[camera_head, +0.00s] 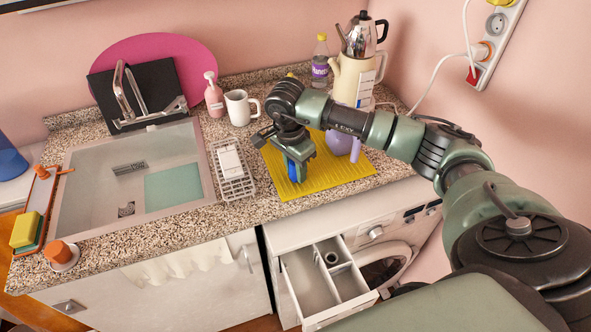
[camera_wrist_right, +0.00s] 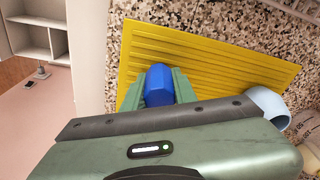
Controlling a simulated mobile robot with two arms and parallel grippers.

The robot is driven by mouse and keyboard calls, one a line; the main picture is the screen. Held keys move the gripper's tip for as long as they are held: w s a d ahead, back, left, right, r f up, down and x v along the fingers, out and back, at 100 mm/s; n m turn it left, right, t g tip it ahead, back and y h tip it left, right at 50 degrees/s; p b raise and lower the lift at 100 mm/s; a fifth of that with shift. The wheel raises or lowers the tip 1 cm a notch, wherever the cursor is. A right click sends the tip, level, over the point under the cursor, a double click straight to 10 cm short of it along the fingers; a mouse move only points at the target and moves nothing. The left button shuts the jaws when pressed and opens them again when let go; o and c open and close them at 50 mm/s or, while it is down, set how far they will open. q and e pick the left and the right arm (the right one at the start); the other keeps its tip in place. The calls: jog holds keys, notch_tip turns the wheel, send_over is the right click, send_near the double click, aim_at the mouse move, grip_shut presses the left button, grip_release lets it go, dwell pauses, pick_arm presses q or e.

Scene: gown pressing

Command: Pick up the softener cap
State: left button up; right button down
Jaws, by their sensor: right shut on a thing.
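The softener cap is blue; it shows in the head view (camera_head: 293,171) between the fingers of my right gripper (camera_head: 297,170), over the yellow ribbed mat (camera_head: 340,178). In the right wrist view the blue cap (camera_wrist_right: 159,85) sits between the two green fingers of my right gripper (camera_wrist_right: 159,88), which is shut on it. The mat (camera_wrist_right: 220,60) lies behind it. I cannot tell whether the cap still touches the mat. My left gripper is not in view.
A lilac jug (camera_head: 340,142) stands right of my gripper. A white wire rack (camera_head: 236,186), a white mug (camera_head: 238,108) and the sink (camera_head: 80,215) are to the left. A kettle (camera_head: 358,38) stands behind. Below, the washer's detergent drawer (camera_head: 310,285) is pulled out.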

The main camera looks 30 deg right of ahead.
notch_tip(320, 180, up, 12)
jog(key=b, duration=0.3)
jog(key=shift+w+f, duration=0.1)
jog(key=shift+f, duration=0.05)
notch_tip(320, 180, up, 8)
jog(key=p, duration=0.1)
dwell(0.5)
jog(key=c, duration=1.9)
grip_release()
grip_shut()
